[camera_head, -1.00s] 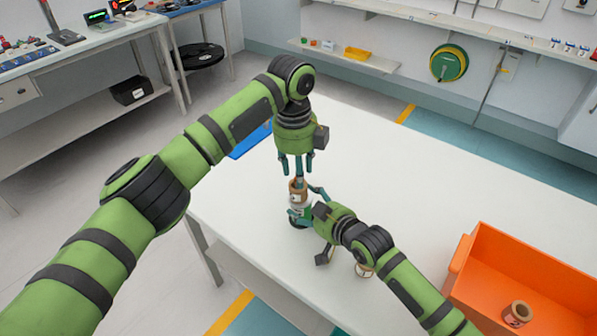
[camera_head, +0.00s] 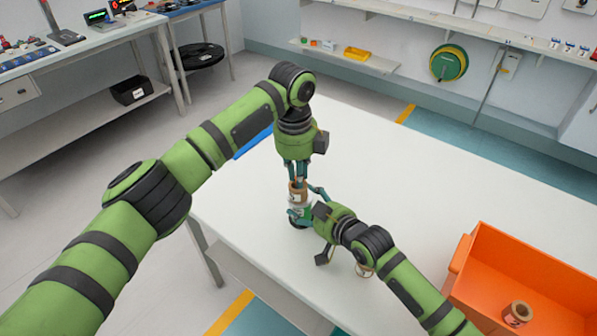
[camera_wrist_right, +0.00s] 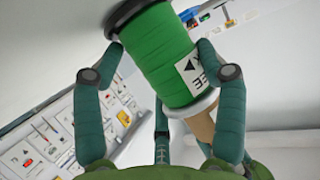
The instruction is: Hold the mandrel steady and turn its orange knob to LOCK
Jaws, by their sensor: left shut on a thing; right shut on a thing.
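The mandrel (camera_head: 298,211) stands upright on the white table, with a green body and a tan upper part (camera_head: 298,187). In the right wrist view, its green body (camera_wrist_right: 150,55) carries a white label with an arrow and partly hidden letters that end in "EE". My right gripper (camera_head: 307,206) is shut around the green body from the side; its fingers (camera_wrist_right: 160,62) press on both sides. My left gripper (camera_head: 297,178) points straight down, its fingers shut on the mandrel's top end. The orange knob cannot be made out; the fingers cover that spot.
An orange bin (camera_head: 476,262) with a tan spool core (camera_head: 517,313) inside stands at the right. Another small ringed item (camera_head: 363,269) is partly hidden behind my right arm. A blue sheet (camera_head: 252,141) lies at the table's left edge.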

